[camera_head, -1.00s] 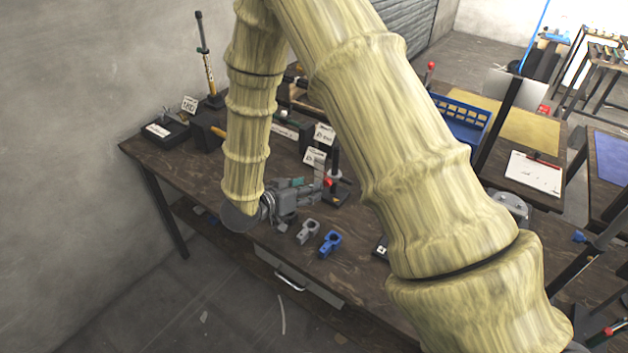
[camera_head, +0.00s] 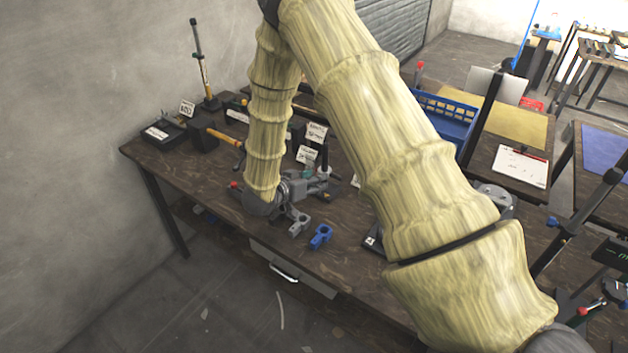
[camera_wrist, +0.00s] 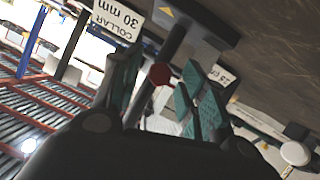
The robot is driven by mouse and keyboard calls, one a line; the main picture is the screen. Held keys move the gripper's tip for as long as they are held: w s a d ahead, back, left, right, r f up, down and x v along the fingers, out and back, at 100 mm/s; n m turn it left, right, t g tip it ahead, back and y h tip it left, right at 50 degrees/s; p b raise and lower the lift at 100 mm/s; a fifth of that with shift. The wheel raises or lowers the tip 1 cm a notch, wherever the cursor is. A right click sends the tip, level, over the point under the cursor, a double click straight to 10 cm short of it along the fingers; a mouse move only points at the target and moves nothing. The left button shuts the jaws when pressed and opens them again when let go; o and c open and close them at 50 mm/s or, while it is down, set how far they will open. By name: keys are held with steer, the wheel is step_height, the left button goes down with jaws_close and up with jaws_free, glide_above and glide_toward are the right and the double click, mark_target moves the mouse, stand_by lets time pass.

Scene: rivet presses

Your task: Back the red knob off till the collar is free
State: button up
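In the wrist view the red knob (camera_wrist: 160,74) sits on a dark upright post (camera_wrist: 176,42), between the lines of my two teal-padded fingers. My gripper (camera_wrist: 160,95) is open, with a gap on both sides of the knob. A sign reading "COLLAR 30 mm" (camera_wrist: 116,18) stands by the post. I cannot make out the collar on the post.
A grey ring clamp (camera_head: 299,224) and a blue ring clamp (camera_head: 320,237) lie on the dark bench (camera_head: 215,170) in front of my gripper. Another sign (camera_wrist: 223,75) stands beyond my fingers. Other presses and signs stand behind; a blue bin (camera_head: 442,122) is at right.

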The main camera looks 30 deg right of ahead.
steer(key=shift+w+f, duration=0.2)
steer(key=c, duration=0.3)
steer(key=shift+s+d+r, duration=0.1)
steer(key=shift+s+r, duration=0.1)
steer(key=shift+s, duration=0.05)
jaws_close()
steer(key=shift+w, duration=0.1)
